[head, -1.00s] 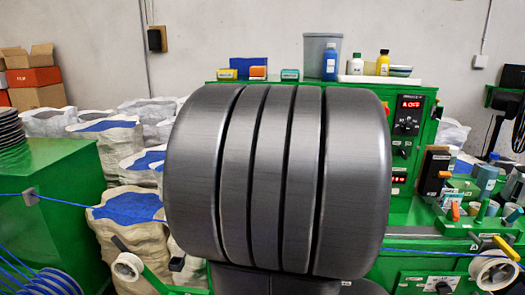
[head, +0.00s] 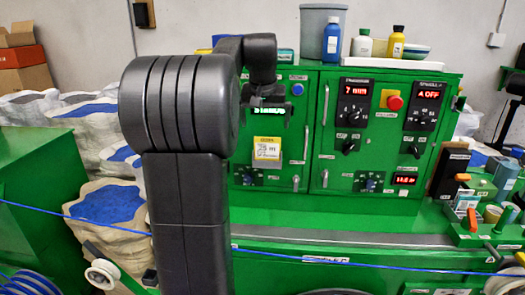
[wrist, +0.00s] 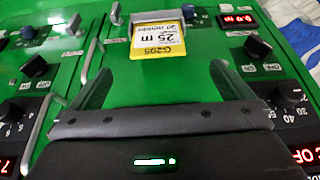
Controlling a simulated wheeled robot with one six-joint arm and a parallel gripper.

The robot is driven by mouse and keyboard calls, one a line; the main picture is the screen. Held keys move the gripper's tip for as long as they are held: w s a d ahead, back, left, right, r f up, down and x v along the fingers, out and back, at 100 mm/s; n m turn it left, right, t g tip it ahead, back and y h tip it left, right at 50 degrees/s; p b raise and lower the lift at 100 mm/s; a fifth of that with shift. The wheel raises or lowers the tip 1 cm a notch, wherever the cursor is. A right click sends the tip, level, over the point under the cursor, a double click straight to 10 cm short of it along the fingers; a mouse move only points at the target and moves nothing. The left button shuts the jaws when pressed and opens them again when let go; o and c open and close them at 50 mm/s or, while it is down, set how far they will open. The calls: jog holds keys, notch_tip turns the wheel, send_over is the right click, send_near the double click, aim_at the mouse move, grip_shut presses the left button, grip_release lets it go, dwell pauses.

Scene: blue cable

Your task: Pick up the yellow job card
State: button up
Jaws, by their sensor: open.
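The yellow job card (head: 267,154) has a yellow band and a white printed face. It stands against the front of the green machine cabinet, left of the middle. In the wrist view the card (wrist: 158,38) appears upside down, with a small grey metal holder (wrist: 172,14) at its lower edge. My gripper (head: 268,112) is just above the card in the head view. In the wrist view my gripper (wrist: 162,76) has its two dark fingers spread wide, with nothing between them. The card lies beyond the fingertips, apart from them.
Cabinet handles (head: 306,130) stick out beside the card, with knobs and red displays (head: 355,99) to the right. A blue cable (head: 380,268) runs across the front, below the card. Bottles (head: 332,40) and a grey bin (head: 318,12) stand on top. Sacks (head: 105,203) stand left.

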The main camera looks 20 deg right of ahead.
aim_at(267, 139)
jog(key=p+x, duration=0.2)
jog(key=x, duration=0.7)
jog(key=shift+d+f, duration=0.1)
jog(key=shift+d, duration=0.15)
jog(key=shift+c, duration=0.2)
jog(key=c, duration=1)
